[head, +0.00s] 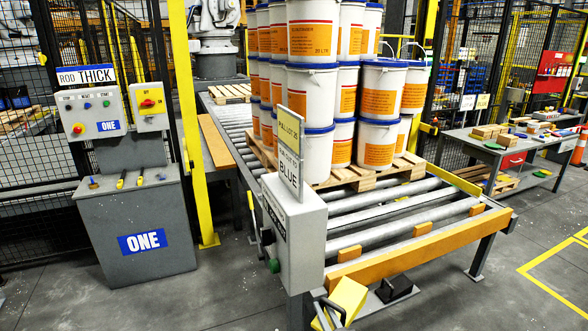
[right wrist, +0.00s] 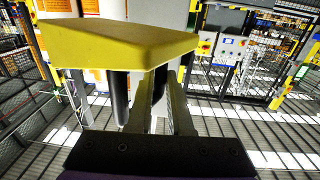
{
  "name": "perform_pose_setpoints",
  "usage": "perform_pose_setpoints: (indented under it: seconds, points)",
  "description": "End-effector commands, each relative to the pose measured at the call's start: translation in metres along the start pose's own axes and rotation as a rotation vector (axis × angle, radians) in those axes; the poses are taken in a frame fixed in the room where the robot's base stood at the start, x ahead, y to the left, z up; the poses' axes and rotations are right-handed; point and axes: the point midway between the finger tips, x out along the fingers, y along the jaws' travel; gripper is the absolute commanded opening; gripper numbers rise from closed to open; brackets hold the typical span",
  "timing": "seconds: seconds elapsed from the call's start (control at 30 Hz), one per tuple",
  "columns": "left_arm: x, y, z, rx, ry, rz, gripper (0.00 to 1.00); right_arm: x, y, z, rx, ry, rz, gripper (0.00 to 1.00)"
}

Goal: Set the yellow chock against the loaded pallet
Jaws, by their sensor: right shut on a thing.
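The yellow chock (head: 348,297) is a wedge-like block at the bottom of the head view, low in front of the roller conveyor. In the right wrist view the yellow chock (right wrist: 110,45) fills the upper left, with a dark post under it. My right gripper (right wrist: 165,88) is shut on the chock; in the head view only a dark part of it shows at the bottom edge. The loaded pallet (head: 345,177) is wooden, sits on the rollers and bears stacked white pails (head: 312,100) with orange labels. The chock is apart from the pallet. My left gripper is out of view.
The roller conveyor (head: 385,221) has an orange front rail (head: 430,256). A grey control box (head: 293,235) with signs stands at its near left corner. A dark block (head: 395,289) lies under the rail. A grey pedestal (head: 140,230) stands left and a workbench (head: 500,150) right.

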Motion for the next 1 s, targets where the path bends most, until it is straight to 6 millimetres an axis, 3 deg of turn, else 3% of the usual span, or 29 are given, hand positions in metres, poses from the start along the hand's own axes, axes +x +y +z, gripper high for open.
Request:
perform_pose_setpoints:
  seconds: [0.3,0.43,0.57,0.83,0.93,1.0]
  points:
    - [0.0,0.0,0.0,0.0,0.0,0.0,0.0,-0.019,0.072,-0.003,-0.007,0.012,0.011,0.0]
    - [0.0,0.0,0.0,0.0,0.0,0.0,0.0,-0.027,0.089,-0.001,-0.002,0.001,0.004,0.0]
    - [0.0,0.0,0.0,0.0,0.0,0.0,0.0,-0.022,0.076,-0.002,-0.001,0.007,-0.003,0.0]
    - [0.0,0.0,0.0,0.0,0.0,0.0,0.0,-0.002,0.009,-0.002,0.001,0.008,-0.003,0.0]
    - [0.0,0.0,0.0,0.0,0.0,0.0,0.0,0.0,0.0,0.0,0.0,0.0,-0.001,0.0]
    - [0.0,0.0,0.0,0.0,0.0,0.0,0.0,-0.001,0.006,-0.001,-0.002,0.002,0.005,0.0]
